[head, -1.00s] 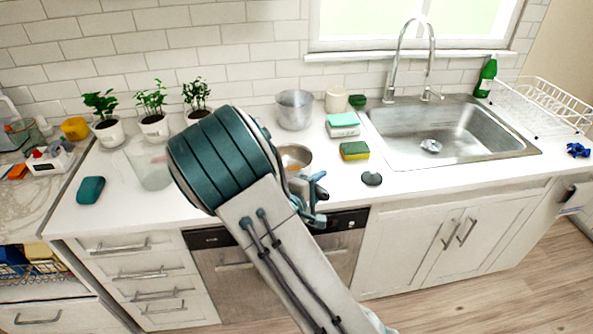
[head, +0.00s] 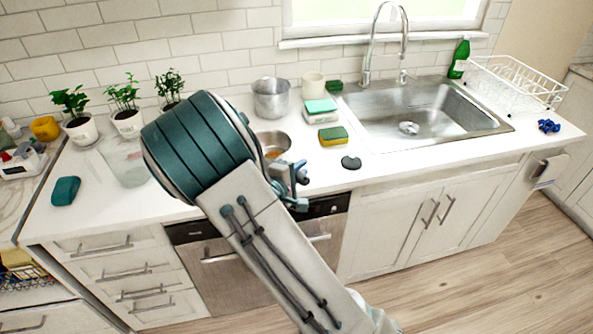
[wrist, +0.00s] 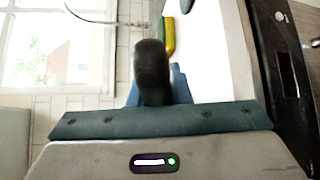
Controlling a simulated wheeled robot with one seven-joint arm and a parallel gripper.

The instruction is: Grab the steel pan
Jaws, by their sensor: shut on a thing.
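The steel pan (head: 273,142) is a small round metal pan near the front edge of the white counter, partly hidden behind my arm. It looks upright, and something orange shows inside it. My gripper (head: 297,178) is at the pan's front right side, just above the counter's front edge. In the wrist view, a dark rounded handle (wrist: 152,70) stands between my blue fingers (wrist: 155,95), and my gripper is shut on it. The pan's bowl does not show clearly in the wrist view. I cannot tell whether the pan touches the counter.
A taller steel pot (head: 270,100) stands behind the pan. A yellow-green sponge (head: 333,137) and a dark round disc (head: 351,163) lie to the right, before the sink (head: 425,115). A clear container (head: 126,163) and potted plants (head: 128,118) stand left.

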